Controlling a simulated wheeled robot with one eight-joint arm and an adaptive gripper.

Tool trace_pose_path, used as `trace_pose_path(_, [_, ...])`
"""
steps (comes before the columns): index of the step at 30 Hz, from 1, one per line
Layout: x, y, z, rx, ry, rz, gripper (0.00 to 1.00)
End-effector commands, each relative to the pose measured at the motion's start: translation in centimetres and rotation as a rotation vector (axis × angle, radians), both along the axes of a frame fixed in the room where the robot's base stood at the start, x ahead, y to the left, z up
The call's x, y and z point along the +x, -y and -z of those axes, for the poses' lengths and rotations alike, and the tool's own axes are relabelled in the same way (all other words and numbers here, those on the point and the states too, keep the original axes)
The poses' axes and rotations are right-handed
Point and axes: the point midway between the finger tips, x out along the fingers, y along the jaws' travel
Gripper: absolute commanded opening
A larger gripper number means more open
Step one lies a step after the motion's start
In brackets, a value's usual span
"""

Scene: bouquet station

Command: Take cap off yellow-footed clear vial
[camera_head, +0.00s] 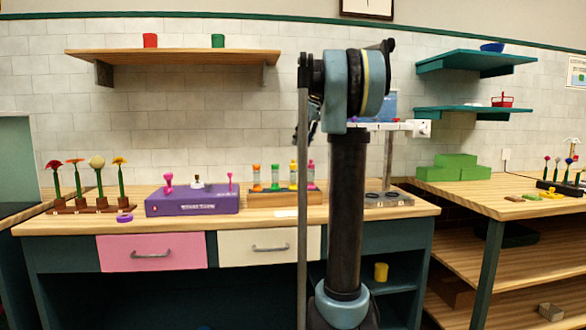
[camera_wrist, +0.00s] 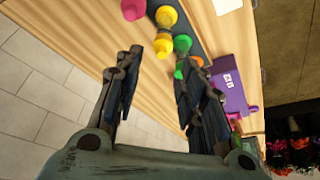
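Several clear vials with coloured caps stand in a row in a wooden rack (camera_head: 285,198) on the counter. Their caps are orange (camera_head: 256,167), green (camera_head: 275,167), yellow (camera_head: 293,165) and pink (camera_head: 310,164). In the wrist view, a pink cap (camera_wrist: 133,9), a yellow piece (camera_wrist: 166,15), a second yellow piece (camera_wrist: 163,46) and a green piece (camera_wrist: 182,43) show beyond the fingertips. My gripper (camera_wrist: 154,62) is open and empty, apart from the vials. In the head view my arm mostly hides it.
A purple box (camera_head: 192,203) with pink and white pieces on top is left of the rack. A flower stand (camera_head: 92,207) and a purple ring (camera_head: 125,218) are further left. A grey tray (camera_head: 390,199) sits to the right. A shelf (camera_head: 172,57) hangs above the counter.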

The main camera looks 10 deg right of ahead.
Motion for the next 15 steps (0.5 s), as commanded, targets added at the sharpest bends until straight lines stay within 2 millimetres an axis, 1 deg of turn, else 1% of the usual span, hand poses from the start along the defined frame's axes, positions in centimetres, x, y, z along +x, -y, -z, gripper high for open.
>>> trace_pose_path(1, [0.2,-0.3,0.8,0.0,0.0,-0.001,0.37])
trace_pose_path(3, [0.5,-0.6,1.8,0.0,0.0,-0.001,0.37])
trace_pose_path(6, [0.8,-0.9,2.7,0.001,-0.001,0.0,0.37])
trace_pose_path(13, [1.2,-1.3,3.9,0.0,-0.001,-0.001,0.37])
trace_pose_path(15, [1.4,-1.7,4.6,0.0,-0.001,-0.001,0.37])
